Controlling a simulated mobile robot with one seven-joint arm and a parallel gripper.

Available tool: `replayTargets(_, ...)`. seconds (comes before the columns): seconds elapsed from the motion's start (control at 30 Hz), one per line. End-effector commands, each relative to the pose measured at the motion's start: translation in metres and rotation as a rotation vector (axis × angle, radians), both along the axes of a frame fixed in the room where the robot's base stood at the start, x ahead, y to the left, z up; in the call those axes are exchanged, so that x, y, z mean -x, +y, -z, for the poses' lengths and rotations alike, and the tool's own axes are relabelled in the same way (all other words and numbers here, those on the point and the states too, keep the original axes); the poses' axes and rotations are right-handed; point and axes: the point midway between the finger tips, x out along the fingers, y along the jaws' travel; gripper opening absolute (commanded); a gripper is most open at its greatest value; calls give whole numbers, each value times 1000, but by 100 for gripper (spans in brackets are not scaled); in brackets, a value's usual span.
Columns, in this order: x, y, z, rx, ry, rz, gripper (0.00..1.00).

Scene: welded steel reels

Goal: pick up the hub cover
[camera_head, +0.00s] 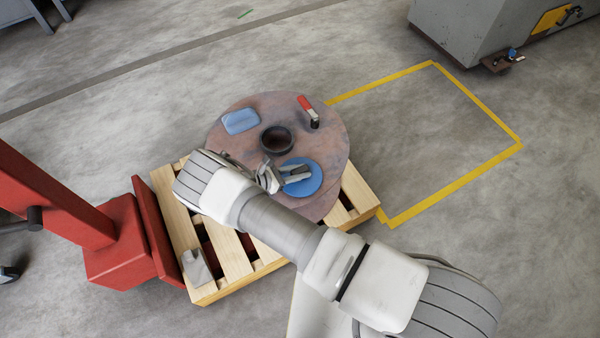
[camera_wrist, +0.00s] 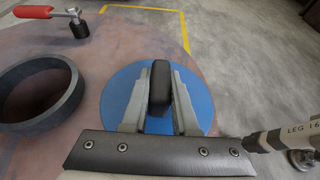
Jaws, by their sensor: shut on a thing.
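The hub cover is a round blue disc (camera_head: 306,181) with a dark grip block on top, at the lower right of the steel reel's flange (camera_head: 240,155) in the head view. It also shows in the wrist view, the blue disc (camera_wrist: 115,95) lying behind my fingers. My gripper (camera_wrist: 159,100) is shut on the dark upright block in the disc's middle, one finger on each side. In the head view my gripper (camera_head: 284,176) reaches over the disc from the left. I cannot tell whether the disc touches the flange. The fingers hide part of the disc.
The reel's hub ring (camera_head: 277,140) stands beside the disc. A blue pad (camera_head: 240,121) and a red-handled tool (camera_head: 309,111) lie on the flange. The reel rests on a wooden pallet (camera_head: 232,262). A red post (camera_head: 110,235) stands left; yellow-taped floor at right is clear.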

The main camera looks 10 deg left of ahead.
Motion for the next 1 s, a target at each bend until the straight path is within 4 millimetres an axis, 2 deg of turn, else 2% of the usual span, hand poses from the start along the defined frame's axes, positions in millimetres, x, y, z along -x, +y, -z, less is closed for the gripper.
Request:
replayTargets(0.17,-1,1,-15,-1,-1,-1,0)
replayTargets(0.33,-1,1,-48,-1,-2,0,0)
replayTargets(0.7,25,81,-90,-3,-1,-4,0)
replayTargets(0.87,32,101,-103,-1,0,-2,0)
replayTargets(1.0,35,109,-108,0,0,-1,0)
